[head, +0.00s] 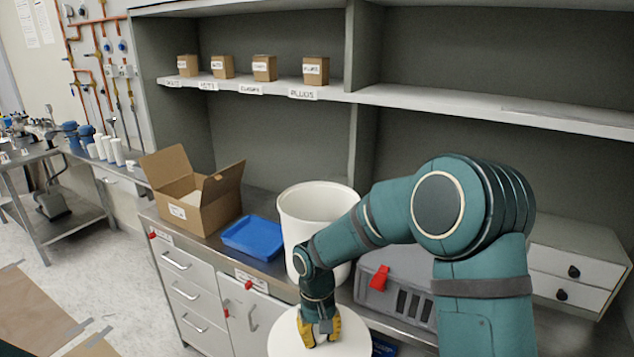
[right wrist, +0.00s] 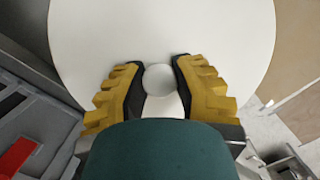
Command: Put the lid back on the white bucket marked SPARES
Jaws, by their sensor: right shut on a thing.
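The white bucket (head: 300,208) stands upright on the counter, its top open. My right arm crosses in front of it, and I see no SPARES marking on the part that shows. The round white lid (head: 355,338) is held level in front of the counter, nearer to me than the bucket and apart from it. My right gripper (head: 319,336) is above the lid, shut on its knob. In the right wrist view the yellow fingers (right wrist: 160,85) sit on both sides of the round knob, with the lid (right wrist: 160,30) spread beyond them. My left gripper is not in view.
A blue tray (head: 254,238) and an open cardboard box (head: 195,190) stand left of the bucket. A grey case (head: 405,275) with a red latch lies right of it. A shelf (head: 500,105) with small labelled boxes runs above.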

